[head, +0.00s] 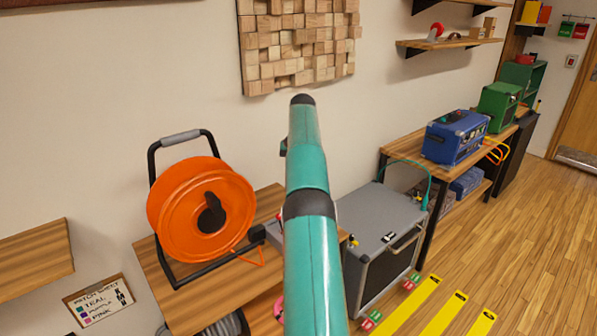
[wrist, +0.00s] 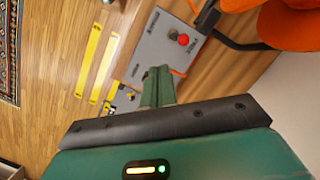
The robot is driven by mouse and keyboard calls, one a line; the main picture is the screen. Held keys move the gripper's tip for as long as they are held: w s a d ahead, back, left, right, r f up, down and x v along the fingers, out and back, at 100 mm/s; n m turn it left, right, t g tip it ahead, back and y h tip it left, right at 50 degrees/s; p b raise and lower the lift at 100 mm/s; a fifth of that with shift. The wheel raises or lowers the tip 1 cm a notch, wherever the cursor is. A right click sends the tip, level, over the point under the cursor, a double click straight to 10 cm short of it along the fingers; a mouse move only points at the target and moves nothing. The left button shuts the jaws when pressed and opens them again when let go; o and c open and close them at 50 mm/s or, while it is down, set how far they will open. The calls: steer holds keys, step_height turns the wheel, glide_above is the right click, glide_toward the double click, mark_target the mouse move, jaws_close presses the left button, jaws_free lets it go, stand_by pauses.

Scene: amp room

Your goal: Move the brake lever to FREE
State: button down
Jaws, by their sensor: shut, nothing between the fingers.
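A grey plate (wrist: 156,48) with a lever topped by a red knob (wrist: 183,39) lies on a wooden surface in the wrist view. Markings on the plate are too small to read. My gripper (wrist: 158,74) is shut and empty, and its fingertips show in front of the plate's lower part, apart from the red knob. In the head view my arm covers my gripper and most of the grey plate (head: 272,231), which shows beside the orange cable reel (head: 190,212). The knob cannot be made out there.
The reel, on a black frame, stands on a wooden bench (head: 190,284); it also shows in the wrist view (wrist: 290,25). A grey amp case (head: 378,235) stands to the right. Yellow strips (head: 441,305) mark the floor, with clear floor beyond.

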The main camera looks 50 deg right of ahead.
steer(key=shift+s+d+r, duration=0.1)
steer(key=shift+d+r, duration=0.05)
steer(key=shift+r, duration=0.35)
steer(key=shift+r, duration=0.1)
stand_by(0.4)
